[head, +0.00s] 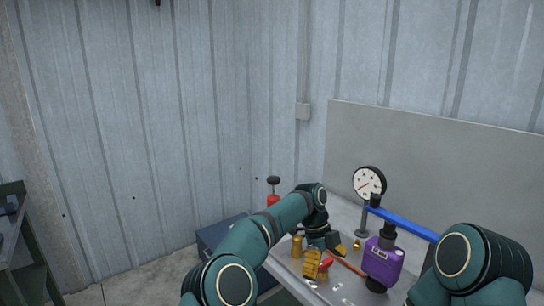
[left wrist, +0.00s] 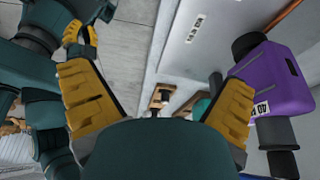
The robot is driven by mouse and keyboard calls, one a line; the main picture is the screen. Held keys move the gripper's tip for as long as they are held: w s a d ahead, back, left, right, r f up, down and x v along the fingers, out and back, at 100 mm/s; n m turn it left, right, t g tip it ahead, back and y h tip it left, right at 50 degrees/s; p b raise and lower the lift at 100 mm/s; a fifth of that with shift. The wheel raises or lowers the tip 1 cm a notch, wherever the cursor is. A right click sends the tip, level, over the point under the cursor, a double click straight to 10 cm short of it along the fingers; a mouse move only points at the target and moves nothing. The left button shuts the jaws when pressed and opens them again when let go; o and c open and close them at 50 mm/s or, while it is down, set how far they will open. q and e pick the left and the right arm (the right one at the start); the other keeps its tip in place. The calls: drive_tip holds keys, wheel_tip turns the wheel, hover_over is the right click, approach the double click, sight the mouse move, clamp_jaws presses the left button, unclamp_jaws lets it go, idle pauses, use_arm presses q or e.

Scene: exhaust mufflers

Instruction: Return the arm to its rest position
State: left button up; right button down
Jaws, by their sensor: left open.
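My left arm (head: 270,230) comes in from the left and reaches over the grey table. Its gripper (head: 326,258) has yellow fingers and is low over the tabletop, left of a purple block-shaped part (head: 382,262). In the left wrist view the two yellow fingers (left wrist: 160,95) stand wide apart with nothing held between them. The purple part (left wrist: 272,80) shows there beside the right-hand finger, with a printed label and dark round ends.
A round white gauge (head: 369,183) stands behind the purple part. A blue bar (head: 402,222) runs right from near it. A brass cylinder (head: 297,246) and an orange rod (head: 348,267) are close to my left gripper. A grey panel (head: 430,165) stands behind the table.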

use_arm(q)
drive_tip(key=s+a+f+n+t+h, duration=0.1)
drive_tip(key=s+a+f+n, duration=0.15)
drive_tip(key=f+n, duration=0.4)
drive_tip(key=s+a+f+n+t+h, duration=0.1)
drive_tip(key=a+f+n, duration=0.25)
drive_tip(key=f, duration=0.55)
drive_tip(key=s+a+f+n+t, duration=0.1)
drive_tip(key=s+a+f+n, duration=0.2)
drive_tip(key=s+a+n, duration=0.3)
drive_tip(key=s+a+f+n+t, duration=0.1)
drive_tip(key=s+a+f+n, duration=0.2)
drive_tip(key=s+a+n, duration=0.3)
drive_tip(key=s+a+f+n+t+y, duration=0.1)
drive_tip(key=s+a+f+n, duration=0.2)
drive_tip(key=s+a+n, duration=0.3)
drive_tip(key=s+n, duration=0.1)
drive_tip(key=s, duration=0.4)
drive_tip(key=shift+s+a+n, duration=0.15)
drive_tip(key=shift+a+n, duration=0.1)
drive_tip(key=shift+n, duration=0.05)
